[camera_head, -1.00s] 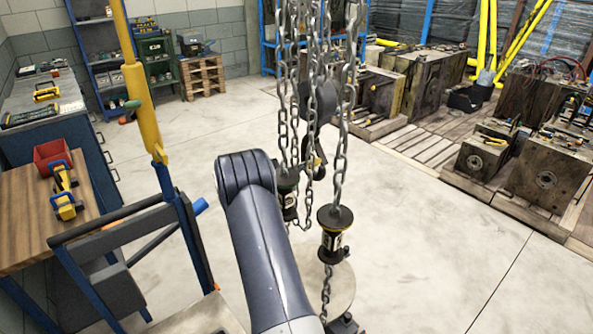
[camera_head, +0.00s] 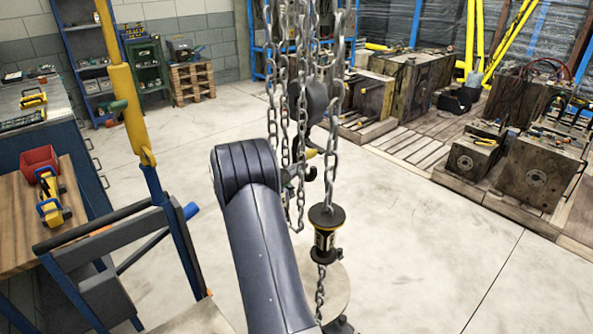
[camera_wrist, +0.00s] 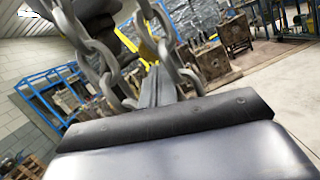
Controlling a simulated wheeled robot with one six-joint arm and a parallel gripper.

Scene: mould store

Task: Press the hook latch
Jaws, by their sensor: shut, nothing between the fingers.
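A hook (camera_head: 329,170) hangs among the chains in the head view, right of my arm's elbow, with a small yellow part by it. Its latch is too small to make out there. In the wrist view, my gripper (camera_wrist: 156,76) shows as narrow grey fingers, shut and empty, beyond a dark housing. A yellow part (camera_wrist: 148,46) and a dark body stand just past the fingertips. I cannot tell whether the fingers touch them. My arm hides much of the area around the hook in the head view.
Heavy chains (camera_head: 337,120) hang close to my arm, and a chain (camera_wrist: 95,45) also crosses the wrist view near the fingers. A wooden bench (camera_head: 25,225) stands left. Mould blocks (camera_head: 535,170) stand right; floor between is clear.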

